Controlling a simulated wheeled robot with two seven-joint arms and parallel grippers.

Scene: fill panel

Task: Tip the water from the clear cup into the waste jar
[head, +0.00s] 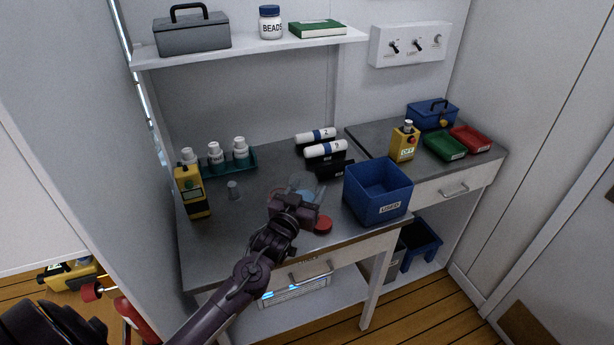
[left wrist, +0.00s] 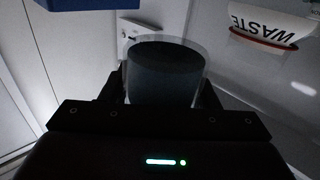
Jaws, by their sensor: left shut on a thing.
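My left gripper (head: 303,192) is over the bench and shut on the clear cup (left wrist: 166,75). In the left wrist view the cup stands out between the fingers, see-through walls around a dark inside. Its water level and tilt cannot be told. The waste jar (left wrist: 270,22) shows at the upper right of the left wrist view, white with WASTE lettering upside down and a red band, apart from the cup in the picture. In the head view the gripper hides much of this area, and I cannot make out the jar there. My right gripper is not in view.
A blue bin (head: 378,193) stands right of my gripper. A red disc (head: 322,224) lies near the bench's front edge. A yellow device (head: 190,192) and a teal rack (head: 221,163) with white bottles are on the left.

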